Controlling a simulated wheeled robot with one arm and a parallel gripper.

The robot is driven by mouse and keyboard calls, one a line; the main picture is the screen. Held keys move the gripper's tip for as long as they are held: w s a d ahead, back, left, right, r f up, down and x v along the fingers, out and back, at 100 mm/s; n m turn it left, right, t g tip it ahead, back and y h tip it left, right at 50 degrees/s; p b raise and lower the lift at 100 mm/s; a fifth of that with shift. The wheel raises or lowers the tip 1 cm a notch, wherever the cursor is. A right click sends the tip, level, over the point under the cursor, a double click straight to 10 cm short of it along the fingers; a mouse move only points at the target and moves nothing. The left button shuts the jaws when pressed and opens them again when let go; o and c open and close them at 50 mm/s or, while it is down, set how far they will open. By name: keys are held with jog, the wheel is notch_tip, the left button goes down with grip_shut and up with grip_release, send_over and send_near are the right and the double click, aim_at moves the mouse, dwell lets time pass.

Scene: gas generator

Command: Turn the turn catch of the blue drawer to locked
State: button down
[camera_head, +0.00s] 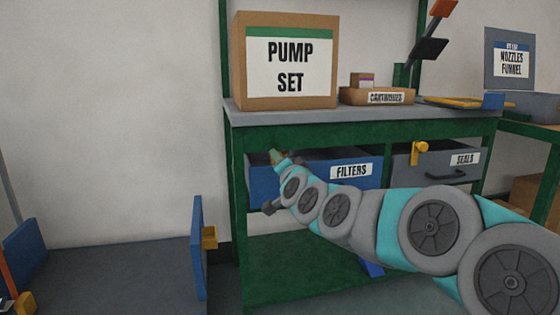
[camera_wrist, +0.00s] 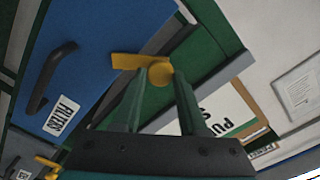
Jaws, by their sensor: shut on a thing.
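The blue drawer (camera_head: 262,184) with the FILTERS label sits under the bench top. In the wrist view its blue front (camera_wrist: 100,45) shows tilted, with a dark handle. Its yellow turn catch (camera_wrist: 125,61) has a round hub on the green frame beside the drawer and a flat arm reaching over the drawer's edge. My gripper (camera_wrist: 161,82) is shut on the catch at its hub end, one finger each side. In the head view my gripper (camera_head: 279,157) is at the drawer's upper left part, and the catch is not clearly visible there.
The grey SEALS drawer (camera_head: 456,160) with its own yellow catch (camera_head: 419,152) is to the right. The PUMP SET box (camera_head: 241,62) and a cartridges tray (camera_head: 378,96) stand on the bench top (camera_head: 300,117). A low grey surface (camera_head: 120,275) lies at left.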

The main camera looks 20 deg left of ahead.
jog(key=shift+f+m, duration=0.15)
jog(key=shift+m, duration=3.55)
jog(key=shift+c, duration=2.3)
grip_release()
jog(key=shift+d, duration=0.1)
jog(key=v, duration=0.7)
jog(key=shift+s+p, duration=0.4)
jog(key=shift+p, duration=0.05)
jog(key=shift+d, duration=0.15)
